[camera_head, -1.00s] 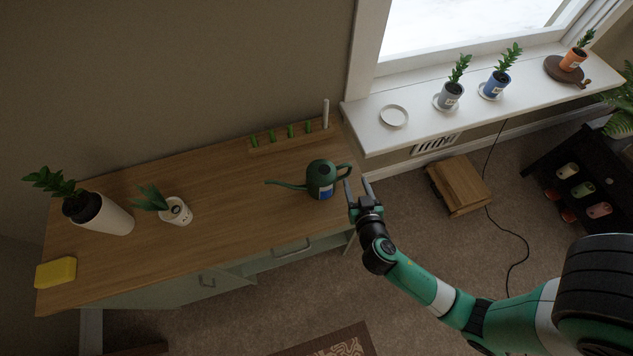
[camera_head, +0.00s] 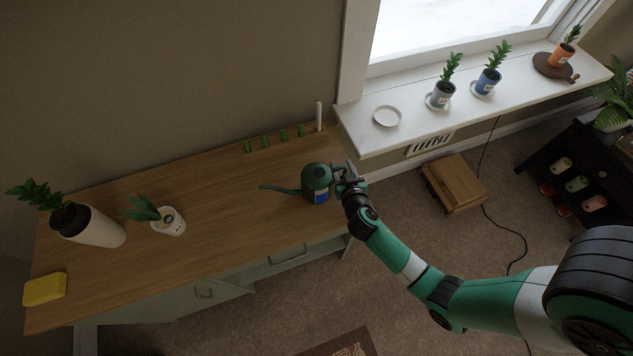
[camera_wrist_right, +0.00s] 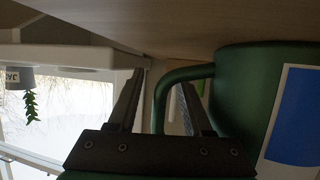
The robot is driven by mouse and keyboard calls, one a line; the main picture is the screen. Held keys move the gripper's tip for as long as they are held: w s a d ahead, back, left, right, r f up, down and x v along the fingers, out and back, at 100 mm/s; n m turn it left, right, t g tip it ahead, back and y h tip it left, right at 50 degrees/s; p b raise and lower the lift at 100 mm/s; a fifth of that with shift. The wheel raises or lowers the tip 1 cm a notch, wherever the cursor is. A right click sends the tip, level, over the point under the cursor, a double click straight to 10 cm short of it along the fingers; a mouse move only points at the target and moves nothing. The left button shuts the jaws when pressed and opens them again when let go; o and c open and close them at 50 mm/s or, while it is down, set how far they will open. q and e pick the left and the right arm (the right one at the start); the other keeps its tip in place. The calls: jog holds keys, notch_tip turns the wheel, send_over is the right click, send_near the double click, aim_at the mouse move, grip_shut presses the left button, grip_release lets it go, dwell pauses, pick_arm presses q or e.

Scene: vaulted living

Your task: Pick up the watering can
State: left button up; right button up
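The dark green watering can (camera_head: 316,179) with a blue and white label stands upright near the right end of the wooden cabinet top. Its spout points left and its handle points right. It fills the right side of the right wrist view (camera_wrist_right: 240,95). My right gripper (camera_head: 344,172) is at the handle. In the right wrist view the fingers (camera_wrist_right: 161,85) are apart, one on each side of the curved handle (camera_wrist_right: 159,100). The handle's lower part is hidden behind the gripper body. My left gripper is in neither view.
The cabinet top (camera_head: 215,215) also holds a potted plant (camera_head: 92,228), a white pot (camera_head: 170,222), a yellow sponge-like block (camera_head: 45,289) and a rack of green items at the back. The windowsill (camera_head: 410,135) with pots and a white saucer (camera_head: 387,116) is to the right.

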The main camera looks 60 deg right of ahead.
grip_shut()
jog(key=shift+r, duration=0.1)
dwell(1.1)
